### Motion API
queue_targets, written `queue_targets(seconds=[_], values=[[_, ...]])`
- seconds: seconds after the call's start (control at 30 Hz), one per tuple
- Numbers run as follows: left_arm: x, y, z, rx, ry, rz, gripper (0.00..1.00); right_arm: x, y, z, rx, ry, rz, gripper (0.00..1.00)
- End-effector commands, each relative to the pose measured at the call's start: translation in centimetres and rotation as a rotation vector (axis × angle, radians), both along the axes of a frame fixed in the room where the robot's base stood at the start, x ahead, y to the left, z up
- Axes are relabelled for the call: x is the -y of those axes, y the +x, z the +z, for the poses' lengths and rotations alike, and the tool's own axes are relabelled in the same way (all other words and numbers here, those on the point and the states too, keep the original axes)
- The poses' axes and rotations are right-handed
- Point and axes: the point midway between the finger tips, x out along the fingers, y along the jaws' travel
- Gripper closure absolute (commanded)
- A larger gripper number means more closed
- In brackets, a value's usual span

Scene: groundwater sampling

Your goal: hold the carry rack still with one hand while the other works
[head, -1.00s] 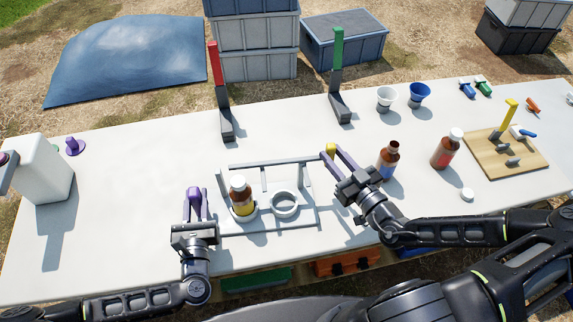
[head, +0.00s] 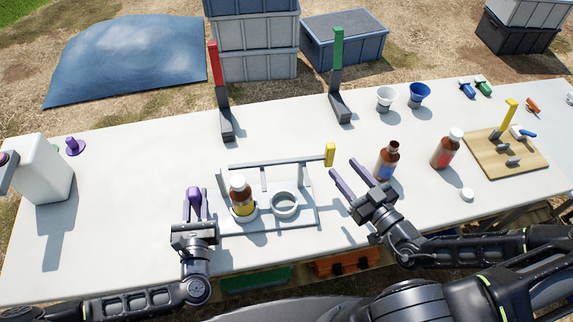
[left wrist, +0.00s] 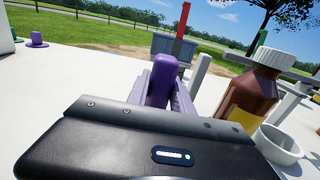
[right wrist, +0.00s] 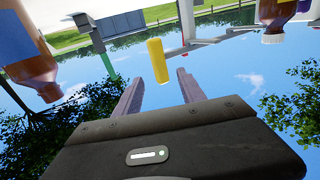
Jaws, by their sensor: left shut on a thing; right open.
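The grey carry rack (head: 310,215) stands on the table with two rings. A brown bottle (head: 241,197) with a white cap and yellow label stands upright in its left ring; the right ring (head: 285,204) is empty. A bar with a yellow grip (head: 330,154) spans the rack's back. My left gripper (head: 195,193) is shut on a purple handle (left wrist: 161,80) at the rack's left side. My right gripper (head: 341,161) is open and empty, just right of the rack, apart from the yellow grip, which also shows in the right wrist view (right wrist: 158,60).
An open brown bottle (head: 387,162) stands close right of my right gripper. Red (head: 219,90) and green (head: 337,75) handled stands are behind.

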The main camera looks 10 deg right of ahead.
Motion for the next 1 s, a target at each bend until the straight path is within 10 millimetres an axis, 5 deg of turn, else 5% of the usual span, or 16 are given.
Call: queue_targets(seconds=[0.3,0.77,0.8,1.0], values=[[0.0,0.0,0.0,0.001,0.001,0.001,1.0,1.9,-5.2,0.0,-0.002,-0.001,-0.002,0.53],[0.0,0.0,0.0,0.001,0.0,0.0,1.0,2.0,-6.0,0.0,0.0,0.001,-0.001,0.53],[0.0,0.0,0.0,0.001,0.0,0.0,0.72,2.0,-6.0,0.0,0.0,0.001,-0.001,0.53],[0.0,0.0,0.0,0.001,0.0,0.0,0.56,2.0,-5.9,0.0,0.0,0.001,-0.001,0.53]])
